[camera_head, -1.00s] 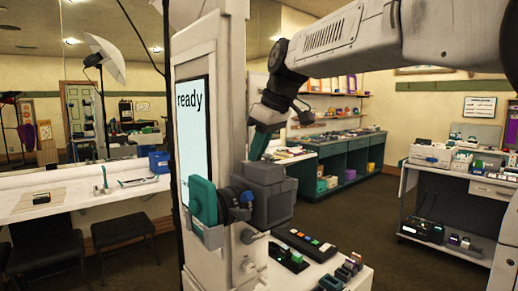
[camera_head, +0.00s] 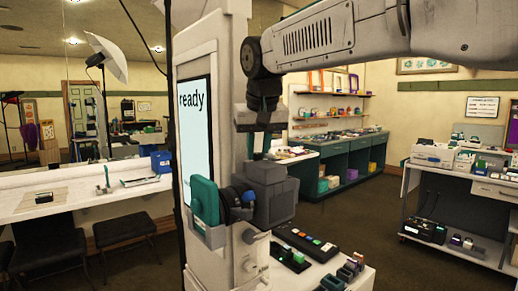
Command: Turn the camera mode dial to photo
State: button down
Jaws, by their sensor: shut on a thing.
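The camera (camera_head: 272,195) is a dark grey box mounted on the white booth column, its lens facing left. My gripper (camera_head: 261,156) points down onto the top of the camera. It is shut on the mode dial there. The dial itself is hidden by the fingers and the camera top, so its setting cannot be read. The booth screen (camera_head: 196,140) reads "ready".
A black panel with coloured buttons (camera_head: 305,242) and small blocks (camera_head: 346,270) lie on the white shelf below the camera. A white counter (camera_head: 85,197) stands at left, and open floor lies at right.

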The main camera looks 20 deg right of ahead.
jog(key=shift+m+h, duration=0.3)
jog(key=shift+m, duration=0.3)
jog(key=c, duration=1.2)
grip_release()
jog(key=shift+a, duration=0.1)
jog(key=shift+c, duration=0.2)
jog(key=v, duration=0.7)
jog(key=shift+r, duration=0.4)
jog(key=shift+s, duration=0.15)
